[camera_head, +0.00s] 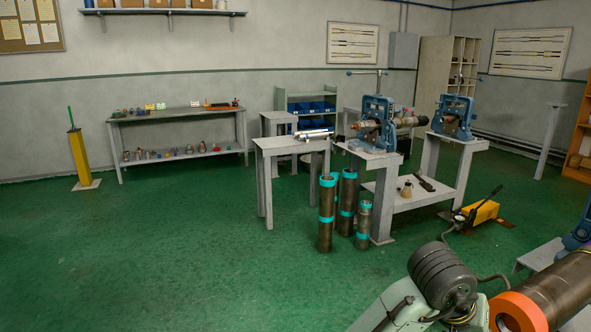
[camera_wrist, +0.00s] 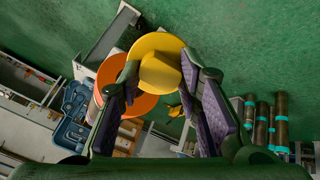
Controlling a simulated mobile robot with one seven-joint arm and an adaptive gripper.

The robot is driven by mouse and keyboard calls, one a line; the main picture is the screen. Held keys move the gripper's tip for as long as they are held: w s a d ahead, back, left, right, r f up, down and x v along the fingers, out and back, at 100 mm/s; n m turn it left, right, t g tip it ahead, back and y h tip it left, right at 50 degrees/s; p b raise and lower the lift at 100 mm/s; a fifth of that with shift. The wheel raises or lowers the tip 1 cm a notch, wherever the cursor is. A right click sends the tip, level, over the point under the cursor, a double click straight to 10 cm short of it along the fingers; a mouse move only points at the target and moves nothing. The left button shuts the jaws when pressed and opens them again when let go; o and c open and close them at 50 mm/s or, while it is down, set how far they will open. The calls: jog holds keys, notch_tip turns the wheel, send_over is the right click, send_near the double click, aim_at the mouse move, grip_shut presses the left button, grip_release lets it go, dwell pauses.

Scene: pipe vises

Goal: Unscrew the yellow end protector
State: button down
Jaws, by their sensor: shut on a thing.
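The yellow end protector (camera_wrist: 160,72), a wide flange with a round boss, is between the two padded fingers of my gripper (camera_wrist: 162,80) in the wrist view. My gripper is shut on its boss. Behind it is an orange ring (camera_wrist: 112,70), which also shows in the head view on the near end of a thick brown pipe (camera_head: 510,312) at the lower right. The protector overlaps the ring off-centre; whether the two touch cannot be told. I cannot make out the protector in the head view.
A blue vise (camera_wrist: 72,118) is left of the ring in the wrist view. Several upright pipes with teal bands (camera_head: 326,212) stand by a small table (camera_head: 290,142). A yellow hand pump (camera_head: 481,211) lies on the floor.

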jog(key=shift+y, duration=0.5)
jog(key=shift+g, duration=0.3)
jog(key=y, duration=0.2)
jog(key=g+y, duration=0.1)
jog(key=y, duration=0.1)
jog(key=shift+r+g, duration=0.15)
jog(key=shift+g, duration=0.15)
jog(key=shift+g+y, duration=0.3)
jog(key=shift+y, duration=0.5)
